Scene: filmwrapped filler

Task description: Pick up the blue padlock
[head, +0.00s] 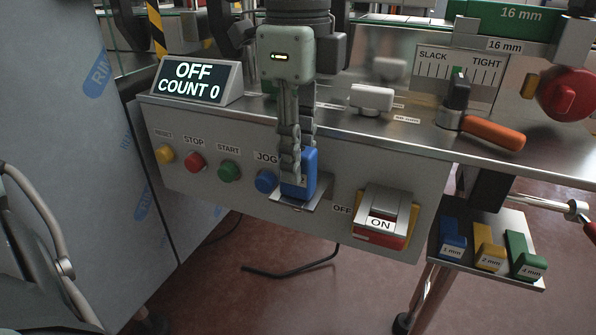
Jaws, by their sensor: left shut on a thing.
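The blue padlock (310,172) is in the head view, at a small metal ledge (318,195) on the front of the grey control panel. My left gripper (291,171) points down from above and is shut on the blue padlock. Its fingers cover the left part of the padlock. I cannot tell whether the padlock still rests on the ledge. My right gripper is not in the view.
The blue jog button (265,181) is close left of the padlock. The ON/OFF switch (384,221) is to its right. The OFF COUNT 0 display (196,82) stands on the panel top. A tray (510,276) holds coloured gauge blocks. An orange handle (493,134) sticks out.

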